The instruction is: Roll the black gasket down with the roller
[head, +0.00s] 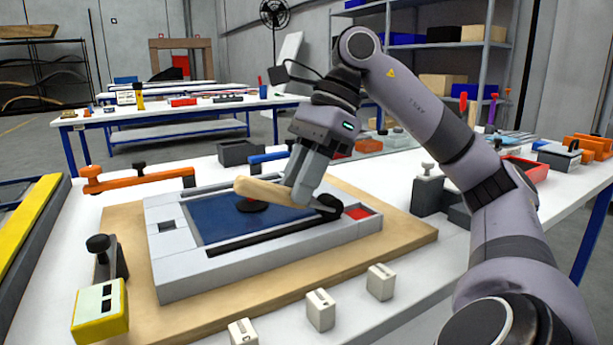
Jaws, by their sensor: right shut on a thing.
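The roller (265,192) has a pale wooden handle and a dark roller end at the right. My right gripper (303,190) is shut on it. The dark end is low over the right end of the black gasket (265,237); I cannot tell if they touch. The gasket is a dark strip along the front edge of the blue pane (228,222), in a light grey frame (200,277). The gripper fingers hide part of the roller. My left gripper is not in view.
The frame lies on a wooden board (415,240) on a white table. A round black knob (251,205) sits on the pane. A red patch (358,213) shows in the frame's right corner.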

